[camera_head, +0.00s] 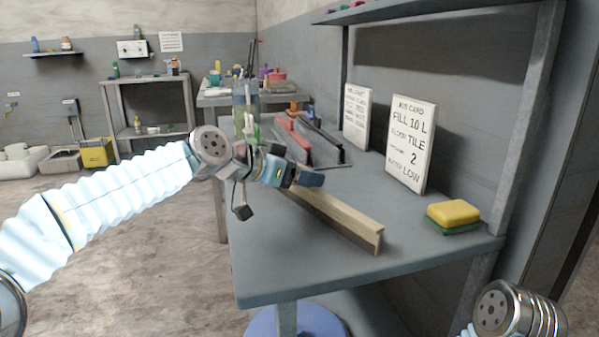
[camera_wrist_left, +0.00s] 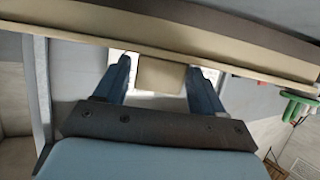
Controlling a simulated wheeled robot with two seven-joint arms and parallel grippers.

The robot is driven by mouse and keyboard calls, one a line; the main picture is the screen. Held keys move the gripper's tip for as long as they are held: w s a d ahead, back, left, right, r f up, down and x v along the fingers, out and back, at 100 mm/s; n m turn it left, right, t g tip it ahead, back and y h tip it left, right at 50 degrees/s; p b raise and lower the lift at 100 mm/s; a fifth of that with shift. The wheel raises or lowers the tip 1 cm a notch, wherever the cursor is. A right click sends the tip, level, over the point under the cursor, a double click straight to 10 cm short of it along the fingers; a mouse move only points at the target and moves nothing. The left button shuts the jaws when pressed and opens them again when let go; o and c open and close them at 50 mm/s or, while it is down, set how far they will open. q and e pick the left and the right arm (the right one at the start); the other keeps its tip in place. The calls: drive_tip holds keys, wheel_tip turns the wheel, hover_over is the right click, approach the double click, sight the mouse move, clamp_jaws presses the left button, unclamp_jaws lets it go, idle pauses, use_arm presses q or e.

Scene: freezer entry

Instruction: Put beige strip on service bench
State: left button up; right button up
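The beige strip (camera_head: 335,215) is a long piece with a raised edge, running diagonally at the grey service bench (camera_head: 285,265). Its near end lies over the bench top; I cannot tell whether it rests there. My left gripper (camera_head: 300,180) is at the strip's far part, which it partly hides. In the left wrist view the strip (camera_wrist_left: 160,40) crosses the top, and a beige block (camera_wrist_left: 160,75) fills most of the space between my two blue fingers (camera_wrist_left: 163,75).
A yellow and green sponge (camera_head: 453,215) lies at the bench's right end. Two white cards (camera_head: 411,143) stand against the back. A grey tray with red and black items (camera_head: 310,145) and a clear bottle (camera_head: 246,110) are farther along. The bench's front right is clear.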

use_arm(q)
drive_tip(key=shift+o, duration=0.7)
drive_tip(key=shift+a+r, duration=0.1)
drive_tip(key=b+v, duration=0.2)
drive_tip(key=v, duration=1)
drive_tip(key=shift+b, duration=0.35)
